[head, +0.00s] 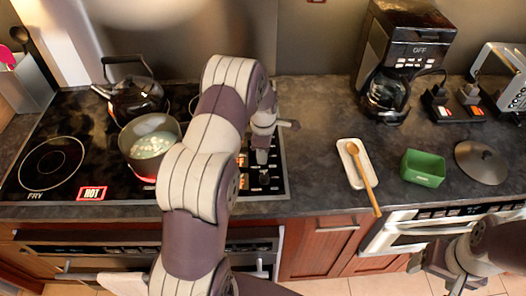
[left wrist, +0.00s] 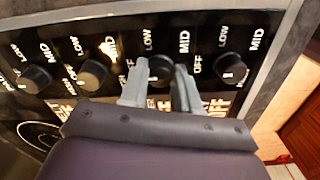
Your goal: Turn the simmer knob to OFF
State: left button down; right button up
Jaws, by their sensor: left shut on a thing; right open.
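In the left wrist view a row of black control knobs runs across the cooktop panel. My left gripper (left wrist: 160,90) is shut on one dark round knob (left wrist: 160,69), one finger on each side of it. Printed LOW, MID and OFF marks surround this knob, but the fingers hide part of its label, so I cannot read whether it says simmer. In the head view my left gripper (head: 262,148) is over the panel at the cooktop's right end, and my arm hides much of the panel. My right gripper (head: 440,272) is open and empty at the lower right, in front of the counter.
Other knobs stand close on either side: one on the right (left wrist: 233,68), two on the left (left wrist: 93,74). A pot (head: 134,160) sits on a red-glowing burner by a lit HOT sign (head: 91,193). A kettle (head: 137,98) stands behind it. A green box (head: 423,168) is on the counter.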

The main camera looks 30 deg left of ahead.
pick_arm(q)
jog(key=c, duration=0.8)
grip_release()
notch_tip(320, 180, up, 13)
jog(key=shift+f, duration=0.15)
